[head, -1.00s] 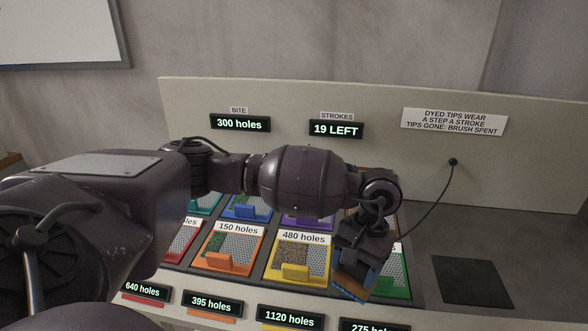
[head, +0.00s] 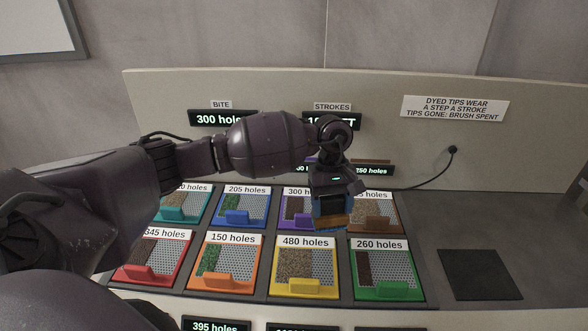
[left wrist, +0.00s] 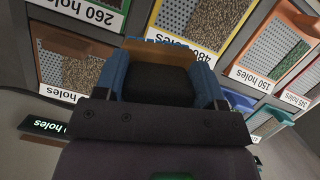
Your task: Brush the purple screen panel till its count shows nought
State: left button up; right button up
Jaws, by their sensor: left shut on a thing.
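The purple panel (head: 293,209) is in the back row, between the blue and brown panels. Its label starts with 300, and the left part of its mesh is filled with dark brown. My left gripper (head: 333,198) covers its right part. The brush also shows in the left wrist view (left wrist: 163,49). Whether the brush touches the panel I cannot tell. The purple panel's rear display (head: 300,169) is mostly hidden by my arm. My right gripper is not in view.
Blue (head: 243,208), brown (head: 374,210), yellow (head: 306,268) and green (head: 388,270) panels surround it. The BITE display (head: 220,119) reads 300 holes. My arm partly hides the STROKES display (head: 346,122). A cord plugs into the backboard (head: 452,150). A dark pad (head: 480,274) lies clear at right.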

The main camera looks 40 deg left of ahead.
pick_arm(q)
jog(key=w+a+n+t+h+p, duration=0.1)
jog(key=w+a+n+t+p, duration=0.1)
jog(key=w+a+n, duration=0.35)
jog(key=n+t, duration=0.2)
jog(key=n, duration=0.8)
send_over(297, 208)
jog(key=f, duration=0.2)
notch_tip(297, 208, down, 3)
jog(key=shift+f+b, duration=0.1)
jog(key=shift+b, duration=0.75)
jog(key=shift+f, duration=0.1)
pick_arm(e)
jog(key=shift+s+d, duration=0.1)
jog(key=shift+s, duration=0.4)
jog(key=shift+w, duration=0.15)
pick_arm(q)
jog(key=shift+f, duration=0.25)
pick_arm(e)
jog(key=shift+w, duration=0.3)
pick_arm(q)
jog(key=shift+f+b, duration=0.2)
jog(key=shift+b, duration=0.2)
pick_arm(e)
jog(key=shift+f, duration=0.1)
